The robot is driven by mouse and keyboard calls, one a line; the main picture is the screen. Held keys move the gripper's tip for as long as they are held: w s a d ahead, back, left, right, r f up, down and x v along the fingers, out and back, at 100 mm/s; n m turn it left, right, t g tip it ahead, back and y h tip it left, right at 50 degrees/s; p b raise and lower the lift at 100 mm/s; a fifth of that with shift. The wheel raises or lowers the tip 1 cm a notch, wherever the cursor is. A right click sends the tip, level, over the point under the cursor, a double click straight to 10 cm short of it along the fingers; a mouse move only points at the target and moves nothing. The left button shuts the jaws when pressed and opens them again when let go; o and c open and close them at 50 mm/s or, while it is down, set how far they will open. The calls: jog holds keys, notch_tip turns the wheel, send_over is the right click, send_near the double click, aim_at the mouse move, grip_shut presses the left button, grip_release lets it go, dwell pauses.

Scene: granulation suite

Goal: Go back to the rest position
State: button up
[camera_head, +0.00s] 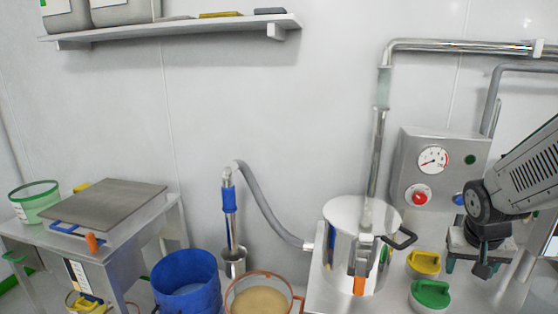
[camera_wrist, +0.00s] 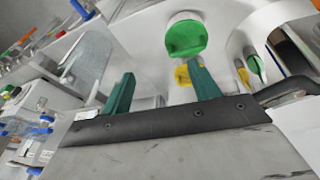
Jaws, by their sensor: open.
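My gripper (camera_head: 481,266) hangs at the right of the head view, in front of the grey control box and to the right of the steel vessel. In the wrist view its two teal fingers (camera_wrist: 162,84) stand well apart with nothing held between them. The green lid (camera_wrist: 187,36) and part of the yellow one (camera_wrist: 183,75) also show beyond the fingers in the wrist view.
The steel vessel (camera_head: 340,255) with a black side handle stands close to the left. The control box (camera_head: 443,170) with gauge and red knob is behind. A vertical pipe (camera_head: 378,150) rises from the vessel. A blue bin (camera_head: 186,284) and a tub of powder (camera_head: 260,300) stand further left.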

jog(key=s+a+r+n+y, duration=0.1)
jog(key=s+a+r+n, duration=0.1)
jog(key=s+a+r, duration=0.3)
jog(key=s+a+r+n+g+y, duration=0.1)
jog(key=s+a+r, duration=0.4)
jog(key=s+a, duration=0.7)
jog(key=shift+s+a+r+n+y, duration=0.2)
jog(key=shift+s+n+y, duration=0.25)
jog(key=shift+n, duration=0.55)
